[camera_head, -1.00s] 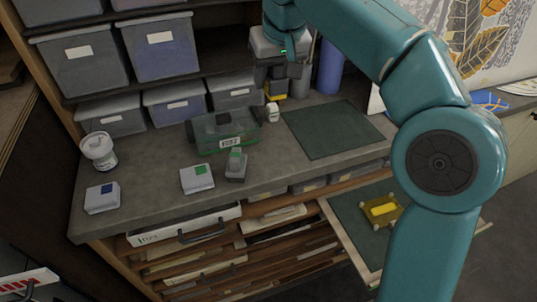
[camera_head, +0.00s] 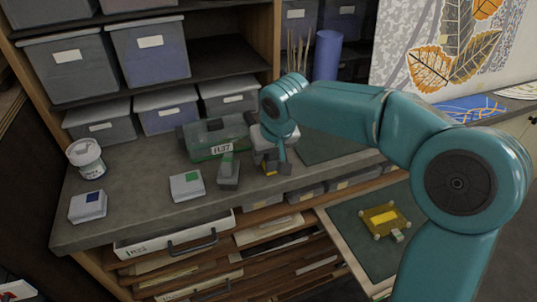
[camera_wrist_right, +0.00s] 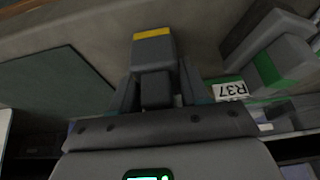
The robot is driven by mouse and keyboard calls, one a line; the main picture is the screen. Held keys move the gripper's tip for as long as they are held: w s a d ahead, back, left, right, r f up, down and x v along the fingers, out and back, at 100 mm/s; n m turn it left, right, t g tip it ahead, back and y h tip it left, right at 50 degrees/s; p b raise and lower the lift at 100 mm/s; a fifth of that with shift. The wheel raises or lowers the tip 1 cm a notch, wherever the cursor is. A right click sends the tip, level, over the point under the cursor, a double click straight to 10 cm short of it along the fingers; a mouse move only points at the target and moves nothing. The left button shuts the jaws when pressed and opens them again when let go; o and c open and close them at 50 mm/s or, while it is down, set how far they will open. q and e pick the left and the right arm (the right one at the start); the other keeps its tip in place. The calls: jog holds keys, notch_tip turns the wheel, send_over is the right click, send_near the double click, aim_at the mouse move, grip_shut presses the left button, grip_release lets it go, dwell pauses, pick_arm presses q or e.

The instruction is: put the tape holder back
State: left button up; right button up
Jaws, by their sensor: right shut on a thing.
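My right gripper (camera_head: 279,160) is shut on a small grey block with a yellow band (camera_head: 269,168), which I take to be the tape holder. In the right wrist view the block (camera_wrist_right: 153,52) sits between the fingers (camera_wrist_right: 155,88), its yellow end pointing away. It is low over or at the workbench's front part; I cannot tell whether it touches. A similar grey holder with a green top (camera_head: 228,170) stands just left of it. The green see-through bin labelled R37 (camera_head: 218,138) is behind. My left gripper is not in view.
White boxes with green (camera_head: 187,185) and blue (camera_head: 88,206) marks and a white tub (camera_head: 86,158) stand on the bench (camera_head: 140,190). A dark green mat (camera_head: 335,145) lies to the right. Lidded bins fill the shelves.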

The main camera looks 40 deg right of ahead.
jog(key=shift+f, duration=0.1)
jog(key=shift+f, duration=0.15)
jog(key=o, duration=1)
jog(key=shift+r, duration=0.35)
jog(key=p+v, duration=0.1)
jog(key=v, duration=1)
jog(key=shift+s+r, duration=0.2)
jog(key=shift+r, duration=0.15)
jog(key=shift+s+f, duration=0.1)
